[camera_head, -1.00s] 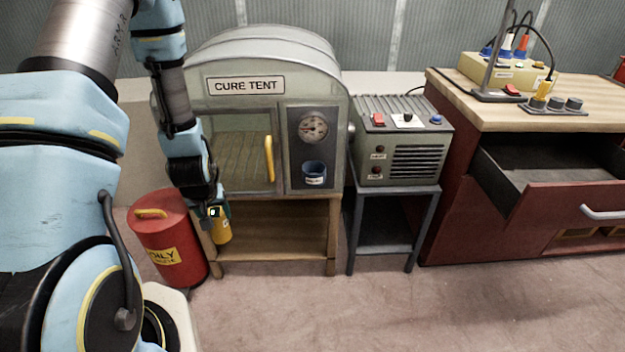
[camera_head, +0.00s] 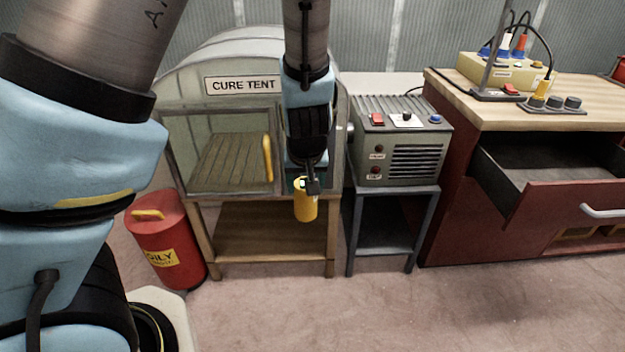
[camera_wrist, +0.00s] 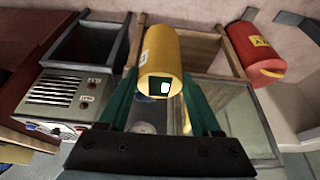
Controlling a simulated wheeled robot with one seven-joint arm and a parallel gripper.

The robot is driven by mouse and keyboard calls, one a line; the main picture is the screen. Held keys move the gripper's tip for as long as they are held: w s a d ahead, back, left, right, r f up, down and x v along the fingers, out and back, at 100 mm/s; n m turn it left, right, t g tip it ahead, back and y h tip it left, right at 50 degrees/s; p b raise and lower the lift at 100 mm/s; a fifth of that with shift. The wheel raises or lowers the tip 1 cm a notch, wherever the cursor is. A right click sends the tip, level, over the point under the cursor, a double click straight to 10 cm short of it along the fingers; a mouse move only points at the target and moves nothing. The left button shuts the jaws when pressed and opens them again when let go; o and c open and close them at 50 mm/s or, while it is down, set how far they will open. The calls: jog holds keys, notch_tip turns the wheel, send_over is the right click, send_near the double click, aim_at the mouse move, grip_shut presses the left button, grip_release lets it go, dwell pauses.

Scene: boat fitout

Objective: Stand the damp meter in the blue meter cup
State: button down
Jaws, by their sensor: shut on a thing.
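The damp meter (camera_head: 305,205) is a yellow cylinder with a small pale display. My gripper (camera_head: 304,184) is shut on it and holds it in front of the right part of the cure tent. The wrist view shows the yellow damp meter (camera_wrist: 162,60) between the two green fingers of my gripper (camera_wrist: 165,85).
The cure tent (camera_head: 185,120) stands on a wooden stand (camera_head: 235,215), with its door shut. A grey heater box (camera_head: 400,140) sits on a small table to its right. A red oily waste bin (camera_head: 165,235) stands left. A drawer (camera_head: 540,180) is open at the right.

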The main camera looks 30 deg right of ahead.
jog(key=w+d+t+h+b, duration=0.1)
jog(key=w+d+t, duration=0.1)
jog(key=w+d, duration=0.45)
jog(key=w+d+t+h, duration=0.15)
jog(key=w+d, duration=0.25)
jog(key=w, duration=0.6)
jog(key=shift+y, duration=0.35)
jog(key=f, duration=0.2)
jog(key=w+f, duration=0.1)
jog(key=f, duration=0.1)
jog(key=w+d+f, duration=0.1)
jog(key=f, duration=0.1)
jog(key=shift+w+f, duration=0.2)
jog(key=shift+w+d+f+g+y+p, duration=0.15)
jog(key=shift+w+d+g+y+p, duration=0.1)
jog(key=shift+w+g+p, duration=0.45)
jog(key=shift+w+d+f+g+y+p, duration=0.25)
jog(key=shift+g+p, duration=0.2)
jog(key=shift+p, duration=0.55)
jog(key=shift+w+d+f+g+y+p, duration=0.1)
jog(key=shift+w+d+g+y+p, duration=0.15)
jog(key=shift+w+g+p, duration=0.45)
jog(key=shift+s, duration=0.25)
